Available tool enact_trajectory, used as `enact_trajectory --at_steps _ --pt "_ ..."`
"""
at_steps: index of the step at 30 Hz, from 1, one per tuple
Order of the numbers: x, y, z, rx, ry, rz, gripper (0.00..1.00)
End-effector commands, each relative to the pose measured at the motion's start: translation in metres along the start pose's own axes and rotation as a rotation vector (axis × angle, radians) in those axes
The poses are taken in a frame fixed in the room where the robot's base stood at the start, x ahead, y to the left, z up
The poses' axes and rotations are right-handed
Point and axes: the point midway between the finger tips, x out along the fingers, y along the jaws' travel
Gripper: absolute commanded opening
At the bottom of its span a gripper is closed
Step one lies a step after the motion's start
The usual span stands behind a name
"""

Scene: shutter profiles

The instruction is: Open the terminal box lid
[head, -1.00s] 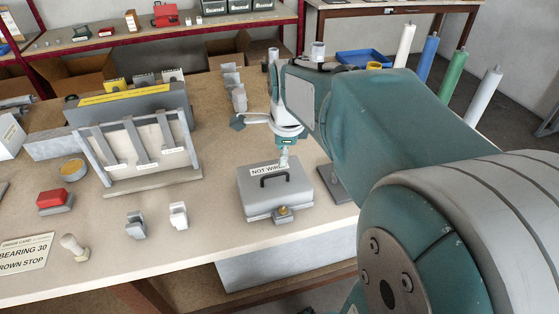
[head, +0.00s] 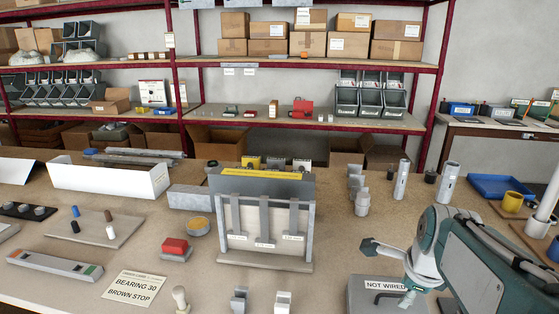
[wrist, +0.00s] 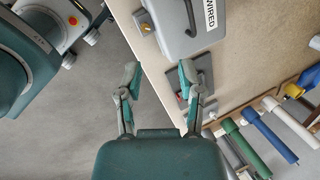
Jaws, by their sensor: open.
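The terminal box (head: 362,299) is a grey case at the bottom edge of the head view, its lower part cut off. Its lid carries a "NOT WIRED" label (head: 384,284) and a dark handle. In the wrist view the box (wrist: 180,35) lies at the top, partly out of frame, with a brass latch (wrist: 146,25) on its front side. The lid looks shut. My gripper (wrist: 160,72) is open and empty, its two fingers apart and pointing toward the box. In the head view my arm's end partly covers the box's right side.
The bench edge runs diagonally past my fingers, with open floor to the left. A grey plate with a red part (wrist: 182,98) lies by the right finger. A slotted rack (head: 266,262) stands left of the box.

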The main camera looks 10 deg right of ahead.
Motion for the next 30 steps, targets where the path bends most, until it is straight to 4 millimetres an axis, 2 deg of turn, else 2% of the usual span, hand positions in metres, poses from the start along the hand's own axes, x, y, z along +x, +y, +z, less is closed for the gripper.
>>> enact_trajectory --at_steps 12,18,21,26,27,29,30 --pt "-0.028 0.071 0.043 -1.067 -0.02 -0.093 0.48" --pt "-0.036 0.106 0.054 -1.588 -0.004 -0.153 0.48" --pt "-0.039 0.12 0.057 -1.816 0.01 -0.183 0.48" --pt "-0.04 0.134 0.059 -2.037 0.03 -0.211 0.48" --pt "-0.04 0.135 0.059 -2.062 0.032 -0.213 0.3" --pt "-0.04 0.136 0.059 -2.08 0.033 -0.215 0.04" --pt "-0.04 0.136 0.059 -2.085 0.033 -0.215 0.0"
